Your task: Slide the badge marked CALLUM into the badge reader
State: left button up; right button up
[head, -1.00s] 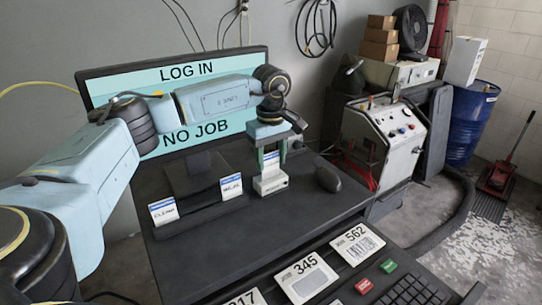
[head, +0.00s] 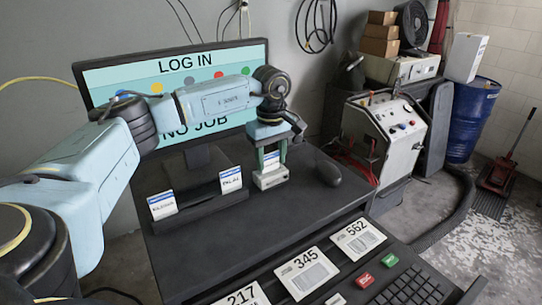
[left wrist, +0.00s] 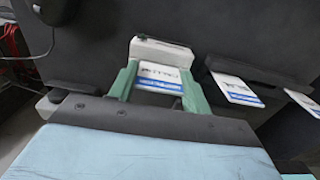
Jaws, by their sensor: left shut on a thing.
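My left gripper (head: 270,158) is shut on a white badge with a blue band (head: 271,160), its print too small to read surely. In the left wrist view the badge (left wrist: 160,77) sits between the two green fingers (left wrist: 160,88). It stands upright at the small white badge reader (head: 270,180), its lower edge seemingly in the reader's top; the reader (left wrist: 160,50) also shows just beyond it in the left wrist view. Two other badges, one at left (head: 162,205) and one at right (head: 231,180), stand in a dark rack (head: 200,208). My right gripper is out of view.
A monitor (head: 90,75) reads LOG IN and NO JOB, with coloured dots between. A dark mouse (head: 328,173) lies right of the reader. Numbered cards, such as 345 (head: 306,272), a red key, a green key and a keyboard (head: 412,290) are at the front.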

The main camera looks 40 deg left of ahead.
pick_arm(q)
jog(key=shift+f, duration=0.25)
jog(key=o, duration=0.9)
notch_tip(320, 180, up, 14)
jog(key=shift+f+b, duration=0.25)
jog(key=shift+b, duration=0.75)
jog(key=shift+s+f, duration=0.1)
